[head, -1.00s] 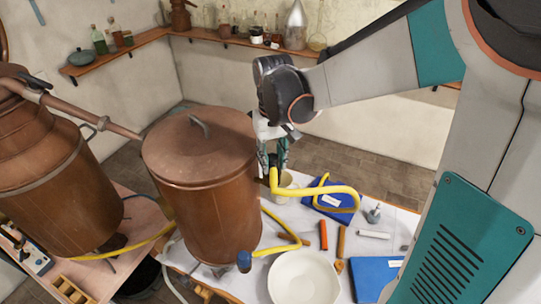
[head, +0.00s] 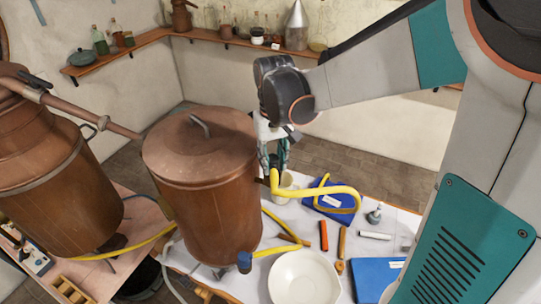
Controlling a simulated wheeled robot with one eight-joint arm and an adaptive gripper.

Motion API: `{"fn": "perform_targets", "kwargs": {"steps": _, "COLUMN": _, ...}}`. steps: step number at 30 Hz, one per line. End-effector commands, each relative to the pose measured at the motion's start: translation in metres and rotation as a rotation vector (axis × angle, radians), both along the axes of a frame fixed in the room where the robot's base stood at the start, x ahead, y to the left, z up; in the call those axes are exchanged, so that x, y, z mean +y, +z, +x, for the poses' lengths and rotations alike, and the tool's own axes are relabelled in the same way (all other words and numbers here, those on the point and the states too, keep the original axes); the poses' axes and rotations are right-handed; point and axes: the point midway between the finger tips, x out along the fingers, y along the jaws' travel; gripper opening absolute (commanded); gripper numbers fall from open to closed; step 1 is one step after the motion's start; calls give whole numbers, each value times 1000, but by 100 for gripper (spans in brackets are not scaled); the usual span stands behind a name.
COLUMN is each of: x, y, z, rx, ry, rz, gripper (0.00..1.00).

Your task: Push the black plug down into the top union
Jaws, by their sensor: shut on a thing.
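A white bowl (head: 304,280), orange and brown rods, blue books (head: 377,277) and a pale cup (head: 286,186) stand on the white-covered table close by. A larger copper still (head: 45,180) is at left. A lower blue-ended fitting (head: 245,262) juts from the vessel.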

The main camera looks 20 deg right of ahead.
Motion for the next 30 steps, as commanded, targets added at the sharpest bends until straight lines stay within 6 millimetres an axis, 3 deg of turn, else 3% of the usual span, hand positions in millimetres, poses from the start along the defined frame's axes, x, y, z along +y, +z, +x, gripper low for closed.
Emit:
{"fn": "perform_targets", "kwargs": {"steps": 7, "x": 0, "y": -1, "z": 0, "rx": 0, "ry": 0, "rz": 0, "gripper": 5}}
{"fn": "perform_targets", "kwargs": {"steps": 8, "x": 0, "y": -1, "z": 0, "rx": 0, "ry": 0, "rz": 0, "gripper": 37}}
{"fn": "perform_targets", "kwargs": {"steps": 10, "x": 0, "y": -1, "z": 0, "rx": 0, "ry": 0, "rz": 0, "gripper": 52}}
{"fn": "perform_targets", "kwargs": {"steps": 30, "x": 0, "y": -1, "z": 0, "rx": 0, "ry": 0, "rz": 0, "gripper": 53}}
